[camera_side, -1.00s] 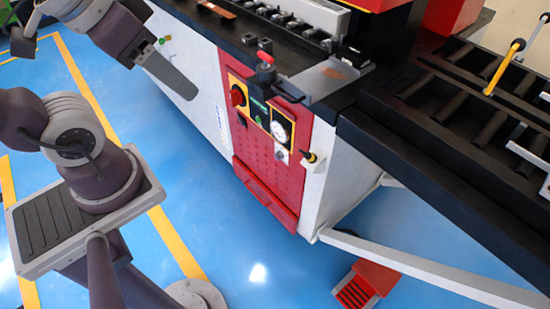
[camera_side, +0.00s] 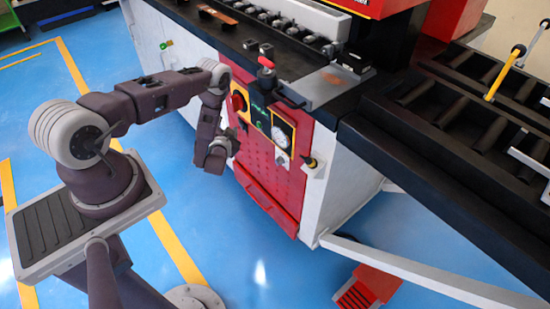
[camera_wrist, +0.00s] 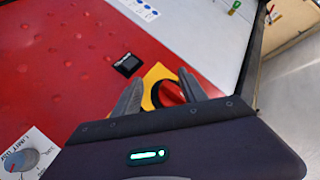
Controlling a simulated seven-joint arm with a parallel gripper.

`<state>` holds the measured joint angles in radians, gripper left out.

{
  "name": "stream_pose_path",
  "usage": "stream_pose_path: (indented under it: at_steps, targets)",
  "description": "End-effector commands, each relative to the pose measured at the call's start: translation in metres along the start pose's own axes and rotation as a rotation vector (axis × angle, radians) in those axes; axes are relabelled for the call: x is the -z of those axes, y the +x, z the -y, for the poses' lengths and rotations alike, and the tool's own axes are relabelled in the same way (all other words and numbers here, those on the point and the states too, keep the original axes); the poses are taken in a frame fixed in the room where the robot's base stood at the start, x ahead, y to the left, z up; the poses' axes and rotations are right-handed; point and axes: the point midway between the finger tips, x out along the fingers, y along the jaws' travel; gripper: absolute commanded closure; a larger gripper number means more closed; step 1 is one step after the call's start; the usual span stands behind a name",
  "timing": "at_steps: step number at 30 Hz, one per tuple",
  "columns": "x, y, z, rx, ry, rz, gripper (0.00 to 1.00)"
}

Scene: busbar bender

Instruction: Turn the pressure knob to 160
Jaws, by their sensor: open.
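The small grey knob (camera_side: 282,160) sits on a white plate below the round gauge on the red panel (camera_side: 262,165). A grey-blue knob (camera_wrist: 22,158) on a white dial plate shows at the lower left of the wrist view, cut by the frame edge. "LIMIT" is partly legible on it; its setting is not readable. My gripper (camera_side: 236,138) is in front of the panel's left part, left of the gauge. In the wrist view, my gripper (camera_wrist: 160,88) is open and empty, its fingers on either side of a red rotary switch (camera_wrist: 172,93). Contact cannot be told.
The red switch (camera_side: 238,101) is on a yellow plate at the panel's upper left. The gauge (camera_side: 281,134) is right of it. A red-topped lever (camera_side: 266,64) stands above, and a black-and-yellow knob (camera_side: 313,163) projects at the right.

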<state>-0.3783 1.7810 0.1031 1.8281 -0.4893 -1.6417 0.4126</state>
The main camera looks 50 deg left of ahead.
Motion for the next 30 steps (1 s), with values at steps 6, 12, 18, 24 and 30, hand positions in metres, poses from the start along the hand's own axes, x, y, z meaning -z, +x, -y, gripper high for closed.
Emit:
stream_pose_path:
  at_steps: [6, 12, 18, 24, 30]
  targets:
    - [0.004, -0.118, -0.145, -0.473, 0.01, -0.293, 0.5]
    - [0.013, -0.119, -0.17, -0.562, 0.05, -0.371, 0.5]
    - [0.025, -0.089, -0.19, -0.56, 0.05, -0.369, 0.5]
    - [0.03, -0.076, -0.198, -0.561, 0.051, -0.365, 0.5]
    - [0.03, -0.076, -0.198, -0.561, 0.051, -0.364, 0.52]
